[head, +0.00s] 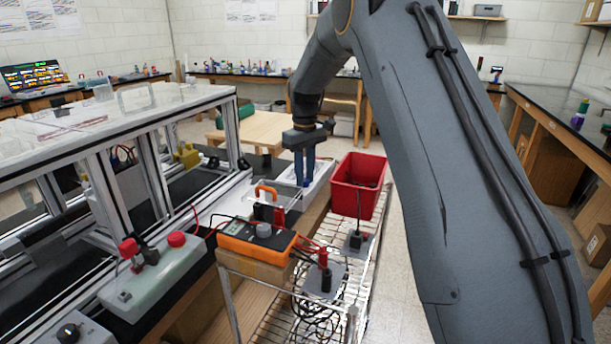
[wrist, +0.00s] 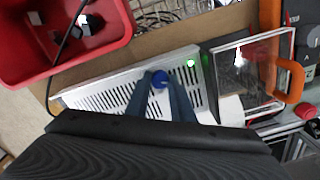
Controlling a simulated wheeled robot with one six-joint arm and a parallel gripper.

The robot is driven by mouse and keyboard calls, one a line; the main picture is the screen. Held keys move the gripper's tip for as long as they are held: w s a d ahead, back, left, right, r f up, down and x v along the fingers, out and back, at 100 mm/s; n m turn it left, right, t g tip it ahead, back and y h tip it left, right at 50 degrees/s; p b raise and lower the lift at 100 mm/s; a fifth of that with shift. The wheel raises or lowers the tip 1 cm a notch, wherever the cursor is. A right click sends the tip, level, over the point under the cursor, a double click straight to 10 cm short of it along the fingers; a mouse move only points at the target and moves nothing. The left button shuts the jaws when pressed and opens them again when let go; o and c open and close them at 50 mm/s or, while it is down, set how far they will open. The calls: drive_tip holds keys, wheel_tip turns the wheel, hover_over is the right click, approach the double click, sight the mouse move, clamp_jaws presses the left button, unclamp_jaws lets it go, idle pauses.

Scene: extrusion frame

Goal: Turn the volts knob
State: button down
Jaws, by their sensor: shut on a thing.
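The volts knob (wrist: 159,79) looks like the round blue knob on top of a white slotted box (wrist: 98,95) in the wrist view. I cannot read any label on it. My gripper (wrist: 160,88) is shut on this knob, with one blue-grey finger on each side of it. In the head view my gripper (head: 305,183) points straight down at the white box (head: 322,179), between the clear-lidded box and the red bin. The knob is hard to make out there between the fingers. A small green light (wrist: 190,63) shows on the white box.
A red bin (head: 345,188) stands right beside the white box. A clear-lidded box with an orange handle (wrist: 291,75) is on its other side. An orange meter (head: 257,242) with cables sits nearer on the wire cart. An aluminium extrusion frame (head: 233,130) stands at left.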

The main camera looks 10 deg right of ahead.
sight(306, 180)
drive_tip(key=m, duration=0.4)
drive_tip(key=shift+m, duration=0.3)
drive_tip(key=c, duration=1.5)
unclamp_jaws()
drive_tip(key=shift+c, duration=0.2)
drive_tip(key=shift+r+b, duration=1.25)
drive_tip(key=shift+r, duration=2.75)
drive_tip(key=shift+s+d, duration=0.1)
